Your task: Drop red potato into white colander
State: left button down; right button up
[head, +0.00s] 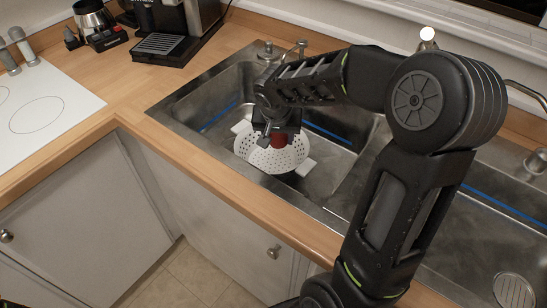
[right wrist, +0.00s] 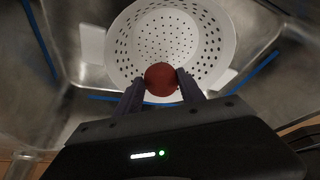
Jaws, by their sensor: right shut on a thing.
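The white colander (head: 262,157) with many small holes sits in the left basin of the sink. It also shows in the right wrist view (right wrist: 122,42), open side up. My right gripper (head: 273,138) is over the colander. In the right wrist view its two fingers (right wrist: 161,82) are shut on the red potato (right wrist: 161,76), which appears over the near part of the colander. In the head view only a small red part of the potato (head: 279,140) shows below the gripper. My left gripper is not in view.
The steel sink (head: 217,121) is set in a wooden counter (head: 137,98), with a faucet (head: 299,47) behind it. A coffee machine (head: 170,40) and a white cooktop (head: 45,105) are at the left.

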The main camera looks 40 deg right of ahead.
jog(key=shift+f, duration=0.85)
jog(key=o, duration=1.5)
jog(key=shift+r, duration=0.1)
jog(key=shift+b+v, duration=0.3)
jog(key=shift+v, duration=3.6)
